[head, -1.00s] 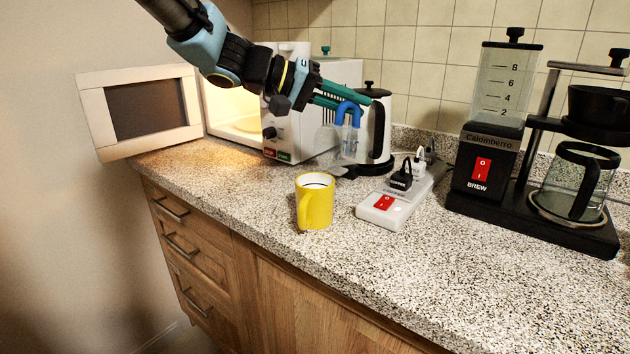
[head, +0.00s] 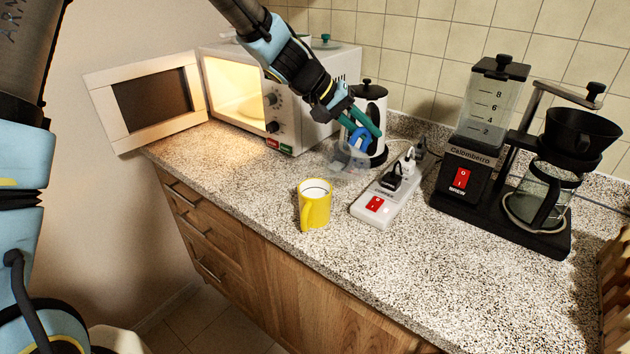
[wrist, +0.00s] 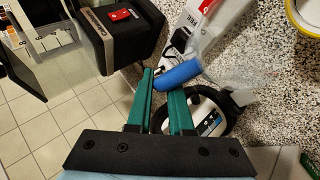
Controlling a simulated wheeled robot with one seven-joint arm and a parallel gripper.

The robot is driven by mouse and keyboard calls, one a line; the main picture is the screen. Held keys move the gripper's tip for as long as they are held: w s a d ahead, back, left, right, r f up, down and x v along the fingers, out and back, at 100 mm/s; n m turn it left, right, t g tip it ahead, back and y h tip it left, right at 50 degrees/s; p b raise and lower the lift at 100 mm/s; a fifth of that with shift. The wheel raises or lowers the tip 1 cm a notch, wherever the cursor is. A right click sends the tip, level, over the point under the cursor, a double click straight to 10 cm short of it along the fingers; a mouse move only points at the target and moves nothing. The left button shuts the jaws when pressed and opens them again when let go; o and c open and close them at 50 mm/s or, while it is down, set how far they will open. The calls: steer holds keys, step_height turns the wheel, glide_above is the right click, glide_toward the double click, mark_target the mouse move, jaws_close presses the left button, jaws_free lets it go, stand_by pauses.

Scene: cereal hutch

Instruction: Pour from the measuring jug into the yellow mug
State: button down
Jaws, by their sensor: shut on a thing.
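The yellow mug (head: 314,208) stands upright on the counter near its front edge. Its rim shows at the top right of the wrist view (wrist: 294,18). The measuring jug (head: 347,160) is clear with a blue handle. It is behind the mug and a little to its right, and appears tilted. My gripper (head: 364,124) is shut on the jug's blue handle, which also shows between the green fingers in the wrist view (wrist: 178,75). The jug's clear body is faint, so its contents and its exact height above the counter cannot be told.
A white power strip (head: 375,207) with plugs lies right of the mug. A kettle (head: 378,100) stands close behind my gripper. The microwave (head: 300,125) has its door (head: 105,120) open at left. A coffee maker (head: 465,170) stands at right. The front counter is clear.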

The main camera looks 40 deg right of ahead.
steer(key=p, duration=0.1)
steer(key=y+p, duration=0.1)
steer(key=p, duration=0.1)
steer(key=shift+s+d+f, duration=0.1)
steer(key=shift+d+f, duration=0.05)
steer(key=shift+d, duration=0.15)
steer(key=d+f+y, duration=0.2)
steer(key=d+f+n+y, duration=0.1)
steer(key=d+f+y, duration=0.1)
steer(key=f, duration=0.1)
steer(key=shift+t, duration=0.3)
steer(key=shift+s+d+r+n+y, duration=0.1)
steer(key=shift+d+r+n+y, duration=0.1)
steer(key=shift+d+r+y, duration=0.45)
steer(key=shift+w+d+r+n+y, duration=0.1)
steer(key=shift+d+r+n+y, duration=0.1)
steer(key=shift+d+y, duration=0.65)
steer(key=shift+s+d+r+n+y, duration=0.15)
steer(key=shift+d+r+y, duration=0.35)
steer(key=shift+y, duration=0.5)
steer(key=shift+f, duration=0.1)
